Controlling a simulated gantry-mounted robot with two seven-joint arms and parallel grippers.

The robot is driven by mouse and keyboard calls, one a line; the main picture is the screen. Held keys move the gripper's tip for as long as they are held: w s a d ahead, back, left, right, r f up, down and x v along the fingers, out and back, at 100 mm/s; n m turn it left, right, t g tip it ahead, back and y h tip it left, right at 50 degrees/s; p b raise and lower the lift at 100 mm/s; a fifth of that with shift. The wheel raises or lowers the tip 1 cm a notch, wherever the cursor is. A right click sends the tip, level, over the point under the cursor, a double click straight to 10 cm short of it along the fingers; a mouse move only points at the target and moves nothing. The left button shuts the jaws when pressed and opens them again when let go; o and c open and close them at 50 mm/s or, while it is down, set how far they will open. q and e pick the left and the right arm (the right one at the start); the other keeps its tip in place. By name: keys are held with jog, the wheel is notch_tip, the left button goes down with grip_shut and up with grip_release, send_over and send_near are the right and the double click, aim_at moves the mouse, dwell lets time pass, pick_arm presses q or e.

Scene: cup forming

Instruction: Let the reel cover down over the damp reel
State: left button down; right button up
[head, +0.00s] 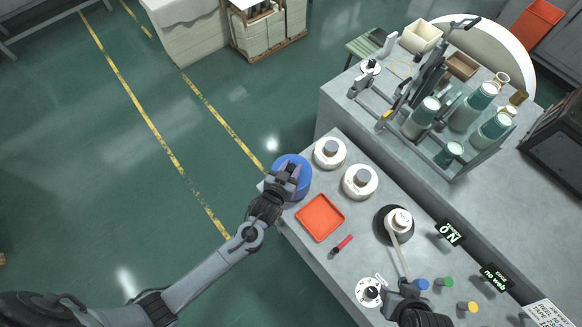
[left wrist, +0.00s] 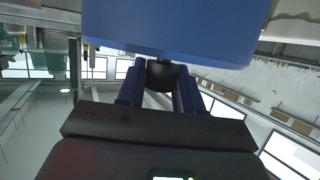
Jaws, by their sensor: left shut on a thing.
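The blue reel cover (head: 304,176) is at the far left corner of the grey table, beyond the red tray. My left gripper (head: 287,174) is over it, shut on its dark knob (left wrist: 161,75). In the left wrist view the cover's blue body (left wrist: 175,28) fills the top of the picture, with a finger on each side of the knob. I see no reel under the cover; whatever is beneath is hidden. I cannot tell if the cover rests on anything. My right gripper (head: 408,289) is low in the head view, near a white dial, its jaws unclear.
Two white reels (head: 330,152) (head: 360,182) stand right of the cover. A red tray (head: 320,218) and a red marker (head: 342,244) lie nearer. A reel on a black base (head: 399,220) feeds a pale strip toward my right gripper. Coloured buttons (head: 447,282) line the near right.

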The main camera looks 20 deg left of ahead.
pick_arm(q)
jog(key=shift+f+b, duration=0.65)
jog(key=shift+f, duration=0.3)
dwell(0.5)
jog(key=shift+c, duration=0.9)
grip_release()
jog(key=shift+r, duration=0.15)
notch_tip(320, 180, up, 8)
jog(key=p, duration=0.8)
jog(key=shift+f, duration=0.2)
